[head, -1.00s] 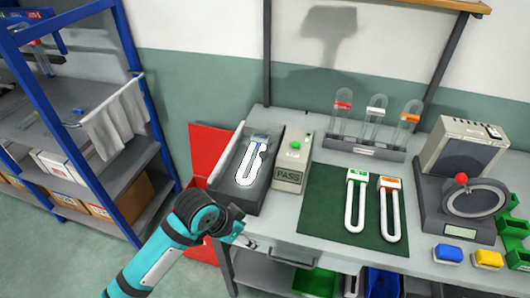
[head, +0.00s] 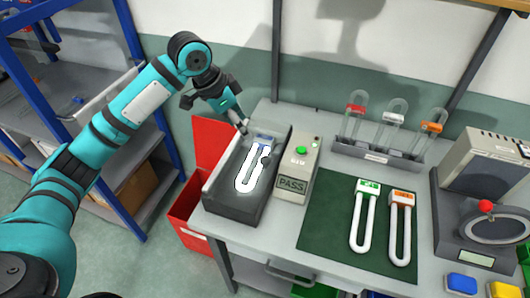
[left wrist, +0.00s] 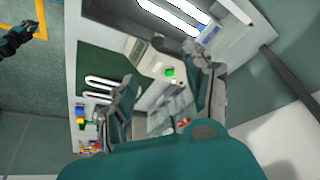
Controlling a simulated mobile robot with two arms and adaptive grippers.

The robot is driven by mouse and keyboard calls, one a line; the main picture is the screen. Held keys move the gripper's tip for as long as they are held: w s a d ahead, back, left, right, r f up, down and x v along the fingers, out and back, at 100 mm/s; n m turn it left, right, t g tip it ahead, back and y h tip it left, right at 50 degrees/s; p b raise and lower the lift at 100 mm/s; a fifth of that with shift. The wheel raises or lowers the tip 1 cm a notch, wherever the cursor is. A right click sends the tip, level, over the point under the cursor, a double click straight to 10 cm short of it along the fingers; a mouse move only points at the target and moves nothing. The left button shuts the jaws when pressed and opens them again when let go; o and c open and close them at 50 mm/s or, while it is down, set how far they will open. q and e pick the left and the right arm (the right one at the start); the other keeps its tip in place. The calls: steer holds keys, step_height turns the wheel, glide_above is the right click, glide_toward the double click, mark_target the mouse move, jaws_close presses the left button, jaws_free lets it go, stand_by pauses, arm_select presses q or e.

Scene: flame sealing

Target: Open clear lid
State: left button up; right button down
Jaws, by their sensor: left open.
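The dark tray unit (head: 228,204) sits on the left end of the bench, with a glowing white U-shaped tube (head: 247,172) inside it. I cannot clearly make out the clear lid's surface or whether it covers the tube. My left gripper (head: 243,127) is just above the tray's back edge, pointing down. In the left wrist view, its fingers (left wrist: 165,88) are apart with nothing between them, and the tray with the bright tube (left wrist: 172,14) is at the top. A dark gripper, seemingly my right one (left wrist: 22,38), shows at the wrist view's upper left; its jaws are too small to read.
A PASS box (head: 297,165) with a green button stands right against the tray. A green mat (head: 330,225) holds two U-shaped tubes. A tube rack (head: 376,157) stands behind. A red bin (head: 190,205) is beside the bench's left end, near blue shelving (head: 125,30).

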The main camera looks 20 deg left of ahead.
arm_select(q)
steer(key=p, duration=0.2)
glide_toward(265, 160)
steer(key=p+x, duration=0.1)
steer(key=x, duration=0.7)
steer(key=shift+w+f+p, duration=0.15)
steer(key=shift+f+p, duration=0.15)
steer(key=shift+f, duration=0.1)
arm_select(e)
steer(key=r, duration=0.1)
steer(key=s+r, duration=0.1)
steer(key=r, duration=0.1)
steer(key=shift+s+r, duration=0.25)
steer(key=shift+r, duration=0.05)
arm_select(q)
steer(key=shift+c, duration=0.3)
arm_select(e)
steer(key=shift+s, duration=0.15)
arm_select(q)
steer(key=shift+c, duration=1)
jaws_close()
